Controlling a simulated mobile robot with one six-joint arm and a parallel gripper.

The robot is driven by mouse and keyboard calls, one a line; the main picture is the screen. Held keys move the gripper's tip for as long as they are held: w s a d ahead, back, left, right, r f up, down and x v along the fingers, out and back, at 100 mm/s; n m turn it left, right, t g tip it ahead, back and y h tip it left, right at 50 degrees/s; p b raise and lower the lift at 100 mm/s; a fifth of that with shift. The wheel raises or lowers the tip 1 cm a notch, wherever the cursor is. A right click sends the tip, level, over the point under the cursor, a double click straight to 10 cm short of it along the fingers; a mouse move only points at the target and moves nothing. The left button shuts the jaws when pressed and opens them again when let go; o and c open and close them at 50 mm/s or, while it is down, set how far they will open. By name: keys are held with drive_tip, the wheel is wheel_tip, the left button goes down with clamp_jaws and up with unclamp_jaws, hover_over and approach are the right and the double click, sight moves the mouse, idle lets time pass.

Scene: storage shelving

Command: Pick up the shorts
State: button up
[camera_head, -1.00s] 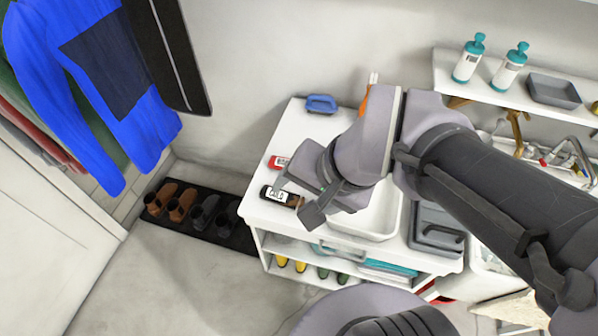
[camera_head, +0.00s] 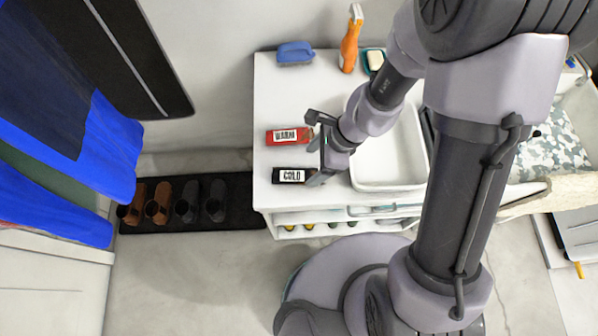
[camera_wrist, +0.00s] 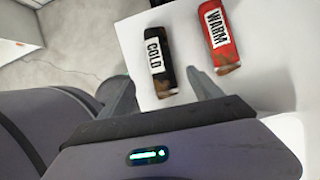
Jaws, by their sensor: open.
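No shorts can be made out for certain. A grey-white camouflage-patterned cloth (camera_head: 548,140) lies at the right in the head view, partly hidden by my arm; I cannot tell whether it is the shorts. My gripper (camera_head: 314,148) is open and empty, at the left side of the white counter near the white basin. Its fingers (camera_wrist: 163,92) also show in the wrist view. A black item labelled COLD (camera_head: 292,175) lies by the lower finger, and a red item labelled WARM (camera_head: 288,136) by the upper finger. Both also show in the wrist view.
The white counter (camera_head: 275,95) holds a blue brush (camera_head: 295,52), an orange bottle (camera_head: 350,45) and a white basin (camera_head: 390,182). Shoes stand on a dark mat (camera_head: 240,205) at left. Blue clothing (camera_head: 110,150) hangs at far left. The floor (camera_head: 180,265) below the mat is clear.

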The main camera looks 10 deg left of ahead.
sight(300, 172)
drive_tip(key=b+x, duration=0.1)
drive_tip(key=x, duration=0.1)
drive_tip(key=b+x, duration=0.1)
drive_tip(key=x, duration=0.2)
drive_tip(key=b+x, duration=0.2)
drive_tip(key=x, duration=0.1)
drive_tip(key=shift+w+a, duration=0.2)
drive_tip(key=shift+r, duration=0.2)
drive_tip(key=c, duration=1.6)
wheel_tip(300, 172, up, 10)
drive_tip(key=p, duration=0.6)
drive_tip(key=shift+p, duration=0.4)
